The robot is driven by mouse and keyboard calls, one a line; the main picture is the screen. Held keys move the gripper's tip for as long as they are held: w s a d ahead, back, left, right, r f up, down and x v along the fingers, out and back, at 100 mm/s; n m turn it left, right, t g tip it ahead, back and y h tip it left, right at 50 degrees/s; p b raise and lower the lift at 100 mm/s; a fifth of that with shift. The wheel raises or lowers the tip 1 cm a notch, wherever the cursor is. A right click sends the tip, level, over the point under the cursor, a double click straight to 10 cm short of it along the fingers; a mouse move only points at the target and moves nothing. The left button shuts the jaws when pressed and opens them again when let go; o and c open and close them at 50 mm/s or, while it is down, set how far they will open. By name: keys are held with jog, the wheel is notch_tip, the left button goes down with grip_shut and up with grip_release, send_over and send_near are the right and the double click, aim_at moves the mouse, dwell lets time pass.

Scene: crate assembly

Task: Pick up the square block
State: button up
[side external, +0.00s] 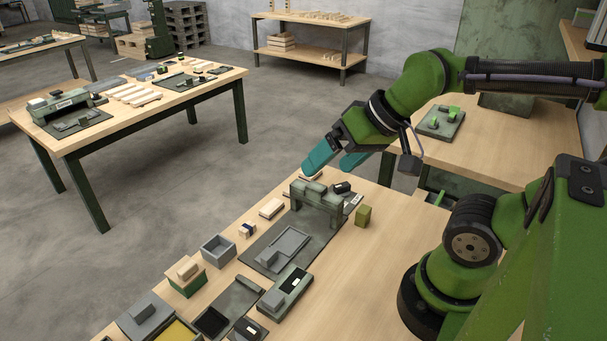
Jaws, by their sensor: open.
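My gripper (330,168) has teal fingers. They are spread apart with nothing visible between them. It is above the far end of the near workbench (345,270), tilted down to the left. An olive-green block (363,216) stands on the bench to the right of a grey-green bridge-like fixture (318,200). It looks like the square block, though its exact shape is small to judge. The gripper is above and to the left of it, apart from it. A small pale block with a dark band (247,231) lies farther left on the bench.
A grey tray (284,247) lies on a dark mat before the fixture. A grey open box (218,248), a green-and-wood crate (187,277) and a green device (285,292) stand nearby. The bench right of the olive block is clear.

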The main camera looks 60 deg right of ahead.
jog(key=w+d+f+m+g+h, duration=0.1)
jog(key=w+d+f+m+g, duration=0.3)
jog(key=w+d+m, duration=0.85)
jog(key=w+d+f+m+g+h, duration=0.1)
jog(key=w+d+f+m+g, duration=0.25)
jog(key=w+d+m, duration=0.9)
jog(key=s+f+m, duration=0.1)
jog(key=f+m, duration=0.1)
jog(key=f, duration=0.1)
jog(key=s+f+m, duration=0.2)
jog(key=f+m, duration=0.1)
jog(key=f, duration=0.1)
jog(key=s+f+m, duration=0.1)
jog(key=f+m, duration=0.1)
jog(key=f, duration=0.2)
jog(key=shift+s, duration=0.2)
jog(key=shift+w+d+f, duration=0.1)
jog(key=shift+f, duration=1.25)
jog(key=shift+w+f, duration=0.1)
jog(key=shift+f, duration=1.25)
jog(key=c, duration=1.1)
